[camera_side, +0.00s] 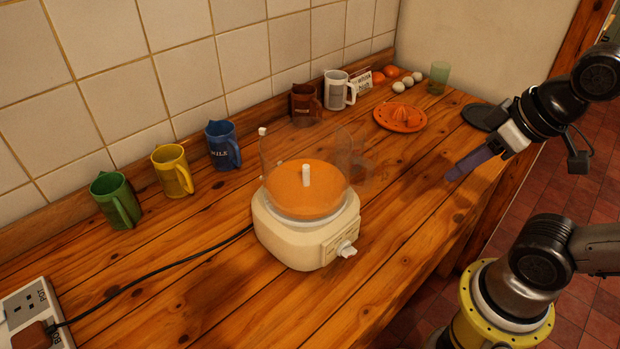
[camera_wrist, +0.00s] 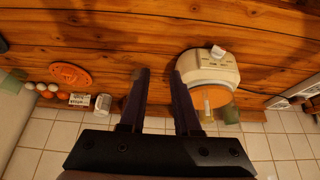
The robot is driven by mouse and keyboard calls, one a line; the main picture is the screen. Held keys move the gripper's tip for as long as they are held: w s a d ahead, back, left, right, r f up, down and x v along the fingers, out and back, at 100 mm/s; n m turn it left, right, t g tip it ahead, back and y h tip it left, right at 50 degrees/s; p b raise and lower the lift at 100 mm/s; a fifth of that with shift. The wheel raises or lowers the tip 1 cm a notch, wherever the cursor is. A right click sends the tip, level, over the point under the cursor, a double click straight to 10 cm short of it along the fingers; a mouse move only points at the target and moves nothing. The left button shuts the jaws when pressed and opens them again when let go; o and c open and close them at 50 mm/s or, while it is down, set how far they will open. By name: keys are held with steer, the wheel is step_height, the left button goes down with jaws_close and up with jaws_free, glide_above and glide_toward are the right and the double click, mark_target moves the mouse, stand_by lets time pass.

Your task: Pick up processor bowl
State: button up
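The processor bowl (camera_side: 305,205) is clear and see-through, with an orange inside and a white central post. It sits upright on the cream processor base (camera_side: 290,240) in the middle of the counter, with a clear handle on its right side. In the wrist view the bowl (camera_wrist: 216,98) and the base (camera_wrist: 208,75) lie right of the fingers, the bowl partly hidden by the right finger. My gripper (camera_side: 450,178) is above the counter, to the right of the bowl and apart from it. In the wrist view its fingers (camera_wrist: 159,72) are spread and nothing is between them.
Green (camera_side: 115,200), yellow (camera_side: 172,171) and blue (camera_side: 222,146) jugs stand along the wall. Brown (camera_side: 305,105) and white (camera_side: 337,91) mugs, an orange juicer (camera_side: 400,117), eggs and a green glass (camera_side: 438,78) are behind. A black cable crosses to the socket (camera_side: 35,310). The counter right of the processor is clear.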

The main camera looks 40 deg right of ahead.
steer(key=r+m+g+y, duration=0.2)
steer(key=m+g+y, duration=0.95)
steer(key=y, duration=0.25)
glide_above(366, 185)
steer(key=s+d, duration=0.1)
steer(key=d, duration=0.4)
steer(key=w+d+f+m+t+y, duration=0.1)
steer(key=w+d+f+m+y, duration=0.25)
steer(key=d+f, duration=0.3)
steer(key=shift+t, duration=0.25)
steer(key=x, duration=1.4)
steer(key=shift+w+a, duration=0.15)
jaws_close()
